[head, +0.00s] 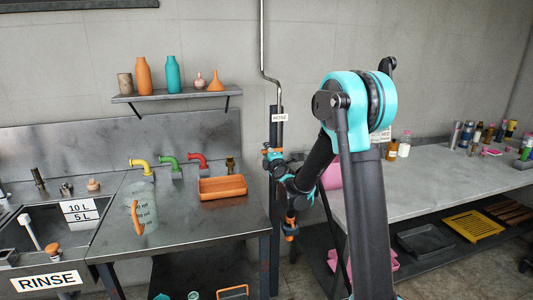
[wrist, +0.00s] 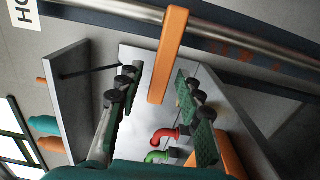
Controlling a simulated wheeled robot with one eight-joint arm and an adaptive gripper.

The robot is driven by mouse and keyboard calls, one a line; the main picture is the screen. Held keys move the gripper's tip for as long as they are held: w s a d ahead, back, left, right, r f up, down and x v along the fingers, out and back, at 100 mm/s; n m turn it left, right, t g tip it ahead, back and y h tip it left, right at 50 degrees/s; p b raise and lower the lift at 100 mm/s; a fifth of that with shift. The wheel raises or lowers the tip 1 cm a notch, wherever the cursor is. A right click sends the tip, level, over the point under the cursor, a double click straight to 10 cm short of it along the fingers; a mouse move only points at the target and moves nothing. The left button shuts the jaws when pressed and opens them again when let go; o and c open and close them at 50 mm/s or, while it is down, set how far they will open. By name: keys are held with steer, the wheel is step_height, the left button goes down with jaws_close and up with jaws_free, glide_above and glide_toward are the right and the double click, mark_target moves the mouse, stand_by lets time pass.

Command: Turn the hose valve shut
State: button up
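The hose valve's orange lever (wrist: 168,58) shows large in the wrist view, standing out across the metal pipe (wrist: 230,45). In the head view, orange (head: 272,150) shows by the pipe below the HOSE label (head: 279,117), largely hidden by my gripper (head: 272,160). In the wrist view my gripper (wrist: 157,76) is open, with one finger on each side of the lever's free end. Gaps show on both sides, so I see no clear contact. The valve body is not clearly visible.
A shelf (head: 178,95) with bottles is on the wall to the left. Below it are red (head: 198,159), green and yellow taps, an orange tray (head: 222,188) and a clear jug (head: 144,208) on the counter. A grey bench (head: 440,180) with bottles stands right.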

steer(key=v, duration=1.2)
steer(key=shift+s, duration=0.1)
steer(key=s+d+f+m+g+h, duration=0.2)
steer(key=s+d+f+m+g, duration=0.2)
steer(key=s, duration=0.7)
steer(key=s+d+f+m+g+h, duration=0.1)
steer(key=s+d+f+m+g, duration=0.3)
steer(key=s+d+f+m, duration=0.4)
steer(key=s+d+f+m+g+h, duration=0.2)
steer(key=s+d+f+m+g, duration=0.3)
steer(key=s+m, duration=0.4)
steer(key=s+d+f, duration=0.1)
steer(key=s+d, duration=0.1)
steer(key=s, duration=0.3)
steer(key=shift+d+f+m+h, duration=0.2)
steer(key=shift+f+m+h, duration=0.1)
steer(key=shift+f+m, duration=0.1)
steer(key=shift+s, duration=0.1)
